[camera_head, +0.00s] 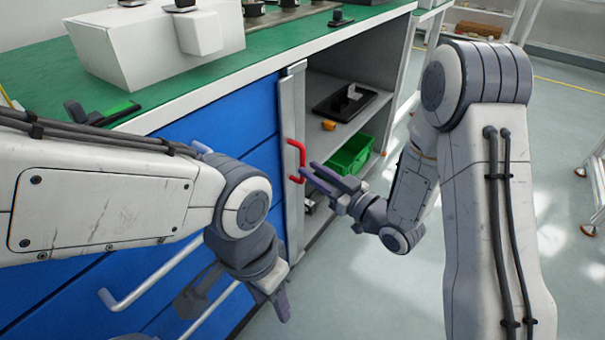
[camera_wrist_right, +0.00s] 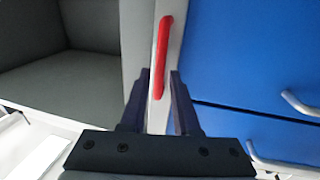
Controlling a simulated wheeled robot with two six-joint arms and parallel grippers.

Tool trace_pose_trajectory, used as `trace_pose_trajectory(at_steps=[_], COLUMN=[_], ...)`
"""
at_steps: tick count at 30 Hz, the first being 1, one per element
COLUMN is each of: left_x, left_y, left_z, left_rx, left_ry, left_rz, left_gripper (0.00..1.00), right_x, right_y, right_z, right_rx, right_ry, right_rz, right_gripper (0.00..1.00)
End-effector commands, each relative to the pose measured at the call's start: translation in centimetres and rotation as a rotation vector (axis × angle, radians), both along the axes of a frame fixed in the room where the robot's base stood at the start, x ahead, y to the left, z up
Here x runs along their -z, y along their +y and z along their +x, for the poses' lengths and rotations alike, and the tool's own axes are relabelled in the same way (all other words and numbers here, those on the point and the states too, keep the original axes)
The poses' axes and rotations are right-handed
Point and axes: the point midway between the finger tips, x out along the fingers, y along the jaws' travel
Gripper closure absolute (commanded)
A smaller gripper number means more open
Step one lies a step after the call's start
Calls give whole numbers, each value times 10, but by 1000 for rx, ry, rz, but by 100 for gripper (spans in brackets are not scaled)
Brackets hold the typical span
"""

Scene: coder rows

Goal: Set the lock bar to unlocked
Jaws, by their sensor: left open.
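The lock bar (camera_head: 292,110) is a grey vertical strip on the cabinet's front edge, between the blue drawers and the open shelves. Its red handle (camera_head: 299,151) stands out from it. The handle also shows upright in the right wrist view (camera_wrist_right: 162,58). My right gripper (camera_head: 311,174) is just in front of the bar, near the handle's lower end. In the wrist view its fingers (camera_wrist_right: 159,85) are apart, one on each side of the bar's line; I cannot tell whether they touch the handle. My left gripper (camera_head: 237,302) is open and empty, low before the drawers.
Blue drawers (camera_head: 225,125) with pale handles (camera_head: 150,280) fill the cabinet's left part. The open shelves hold a black tray (camera_head: 343,100) and a green crate (camera_head: 350,154). A white box-shaped machine (camera_head: 140,50) stands on the green worktop. Open floor lies to the right.

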Motion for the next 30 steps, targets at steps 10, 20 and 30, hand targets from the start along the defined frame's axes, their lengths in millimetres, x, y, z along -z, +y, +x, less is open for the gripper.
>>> trace_pose_trajectory(at_steps=[10, 20, 30], left_x=[6, 6, 6], left_y=[0, 0, 0], left_z=[0, 0, 0], left_rx=[0, 0, 0], left_ry=[-1, -1, -1], left_rz=[-1, -1, -1], left_gripper=[50, 50, 50], right_x=[-1, -1, -1], right_y=[26, 27, 27], right_z=[28, 30, 29], right_rx=[1, 2, 2], right_ry=[0, 1, 1], right_rz=[0, 0, 0], right_gripper=[70, 86, 100])
